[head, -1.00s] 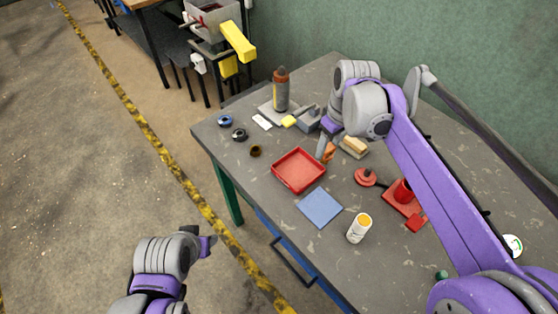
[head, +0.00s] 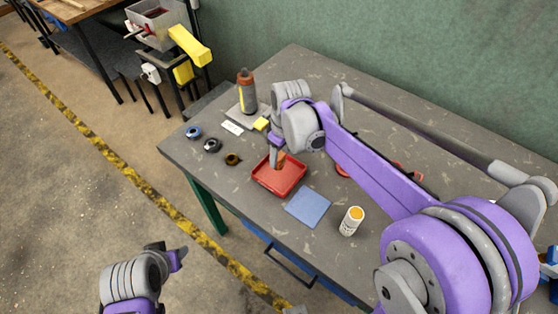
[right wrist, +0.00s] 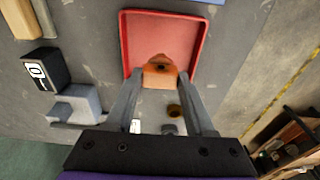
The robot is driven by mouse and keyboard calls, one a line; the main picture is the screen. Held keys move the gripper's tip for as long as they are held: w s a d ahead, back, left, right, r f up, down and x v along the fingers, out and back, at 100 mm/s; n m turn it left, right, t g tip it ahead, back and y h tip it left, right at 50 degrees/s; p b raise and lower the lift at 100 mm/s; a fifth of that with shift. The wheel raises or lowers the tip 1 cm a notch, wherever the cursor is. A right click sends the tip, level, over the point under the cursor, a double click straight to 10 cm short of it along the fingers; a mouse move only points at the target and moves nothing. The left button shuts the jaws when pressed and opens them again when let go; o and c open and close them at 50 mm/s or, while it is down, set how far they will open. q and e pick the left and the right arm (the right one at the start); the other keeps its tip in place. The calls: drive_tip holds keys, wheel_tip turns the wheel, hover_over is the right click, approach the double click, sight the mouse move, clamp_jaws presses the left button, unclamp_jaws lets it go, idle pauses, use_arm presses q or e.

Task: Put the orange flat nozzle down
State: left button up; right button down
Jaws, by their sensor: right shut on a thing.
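My right gripper (head: 277,158) is over the red tray (head: 272,184) on the grey table. It is shut on the orange flat nozzle (right wrist: 160,72), which shows between the two fingers in the right wrist view. In the head view only a small part of the nozzle (head: 282,158) shows beside the fingers. The tray (right wrist: 201,48) lies below the nozzle in the right wrist view and looks empty otherwise. I cannot tell whether the nozzle touches the tray. My left arm is at the lower left, off the table; its fingertips are not clear.
A blue square mat (head: 308,207) and a white canister with an orange top (head: 351,221) lie to the tray's front right. Several rings (head: 212,145) lie on the left. A dark bottle with an orange-brown top (head: 246,92) stands behind. Bare table separates the rings from the tray.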

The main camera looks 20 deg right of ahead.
sight(280, 157)
drive_tip(key=shift+f, duration=1.5)
drive_tip(key=shift+f, duration=0.15)
drive_tip(key=shift+c, duration=1.3)
unclamp_jaws()
wheel_tip(280, 157, up, 12)
drive_tip(key=s, duration=0.1)
drive_tip(key=s+d+f+m+t, duration=0.1)
drive_tip(key=s+f+m, duration=0.1)
drive_tip(key=s, duration=0.4)
drive_tip(key=s+d+f+m+t, duration=0.2)
drive_tip(key=s+f+m, duration=0.1)
drive_tip(key=s, duration=0.3)
drive_tip(key=s+d+f+m+t, duration=0.1)
drive_tip(key=s+f+m, duration=0.1)
drive_tip(key=s+f, duration=0.3)
drive_tip(key=shift+s+d+m+h, duration=0.3)
drive_tip(key=shift+s+h, duration=0.1)
drive_tip(key=shift+s, duration=0.35)
